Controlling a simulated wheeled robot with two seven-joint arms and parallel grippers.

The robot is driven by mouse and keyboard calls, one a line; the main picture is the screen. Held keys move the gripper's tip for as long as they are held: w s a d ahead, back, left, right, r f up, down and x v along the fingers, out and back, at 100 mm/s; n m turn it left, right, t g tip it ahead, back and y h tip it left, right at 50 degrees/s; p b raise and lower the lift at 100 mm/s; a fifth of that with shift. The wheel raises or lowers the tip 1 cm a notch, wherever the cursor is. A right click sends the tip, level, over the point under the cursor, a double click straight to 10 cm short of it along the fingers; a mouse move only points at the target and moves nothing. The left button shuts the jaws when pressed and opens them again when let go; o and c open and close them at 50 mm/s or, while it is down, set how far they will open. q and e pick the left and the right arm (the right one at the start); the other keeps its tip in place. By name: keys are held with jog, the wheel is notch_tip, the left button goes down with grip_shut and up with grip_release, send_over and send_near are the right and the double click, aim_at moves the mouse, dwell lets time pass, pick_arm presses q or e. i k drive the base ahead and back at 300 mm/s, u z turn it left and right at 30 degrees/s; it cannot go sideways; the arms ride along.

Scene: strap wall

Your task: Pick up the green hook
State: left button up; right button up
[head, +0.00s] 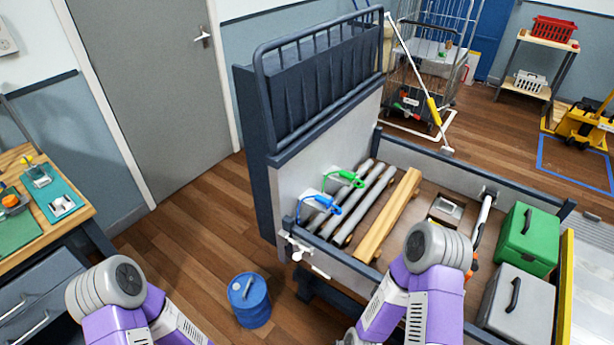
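The green hook (348,176) is at the inner side of the grey panel of the dark-framed cart, above the grey pipes. A similar blue hook (324,203) is just in front of it, nearer to me. Both seem to be against pale plates on the panel; how they are fixed is too small to tell. Only upper parts of my two arms show, at the lower left and lower centre right. Neither gripper's fingertips are in view, and nothing touches the green hook.
The cart bed holds grey pipes (366,205), a wooden beam (390,215), a green case (527,240) and a grey case (517,304). A blue drum (250,300) stands on the floor before the cart. A workbench (75,205) is at left.

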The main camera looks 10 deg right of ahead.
aim_at(351, 178)
jog(key=u, duration=0.2)
jog(key=i, duration=0.8)
jog(key=z, duration=1.75)
